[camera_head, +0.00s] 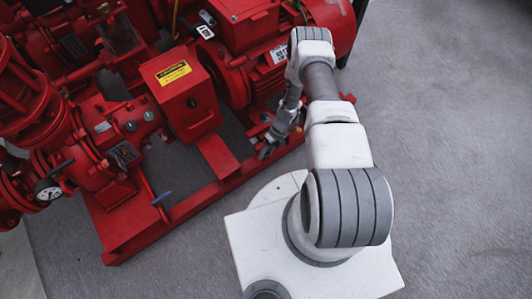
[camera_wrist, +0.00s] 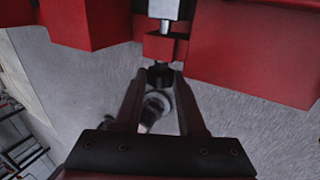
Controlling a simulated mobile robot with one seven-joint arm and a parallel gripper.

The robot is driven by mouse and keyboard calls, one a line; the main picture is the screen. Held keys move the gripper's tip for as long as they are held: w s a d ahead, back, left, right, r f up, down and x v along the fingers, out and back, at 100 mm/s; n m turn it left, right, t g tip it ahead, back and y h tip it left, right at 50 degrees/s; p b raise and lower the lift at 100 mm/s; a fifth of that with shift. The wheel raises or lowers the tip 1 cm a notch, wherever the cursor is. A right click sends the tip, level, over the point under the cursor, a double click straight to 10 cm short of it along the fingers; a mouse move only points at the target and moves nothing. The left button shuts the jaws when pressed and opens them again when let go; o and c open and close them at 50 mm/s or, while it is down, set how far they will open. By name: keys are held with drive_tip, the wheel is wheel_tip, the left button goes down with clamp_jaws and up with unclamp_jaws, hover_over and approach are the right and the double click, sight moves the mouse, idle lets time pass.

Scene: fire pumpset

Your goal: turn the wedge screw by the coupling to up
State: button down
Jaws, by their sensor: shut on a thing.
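The wedge screw (camera_wrist: 164,26) shows at the top middle of the wrist view as a pale metal shank passing into a small red bracket (camera_wrist: 164,47). Its dark end below the bracket sits between my fingertips. My gripper (camera_wrist: 161,75) is shut on that dark end, with one dark finger on each side. In the head view my gripper (camera_head: 265,150) is at the near side of the red pumpset, low by its base frame. The screw is too small and covered to make out there, and its turn angle cannot be told.
A red box with a yellow label (camera_head: 174,73) stands left of my gripper, with the red motor (camera_head: 232,75) behind. The red base frame (camera_head: 165,213) runs along the near side. A gauge (camera_head: 48,189) is at far left. Grey floor (camera_head: 450,110) is clear at right.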

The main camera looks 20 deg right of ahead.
drive_tip(key=shift+c, duration=2.4)
unclamp_jaws()
drive_tip(key=p+v, duration=0.6)
drive_tip(key=v, duration=1.1)
drive_tip(key=shift+r, duration=0.2)
drive_tip(key=shift+w, duration=0.1)
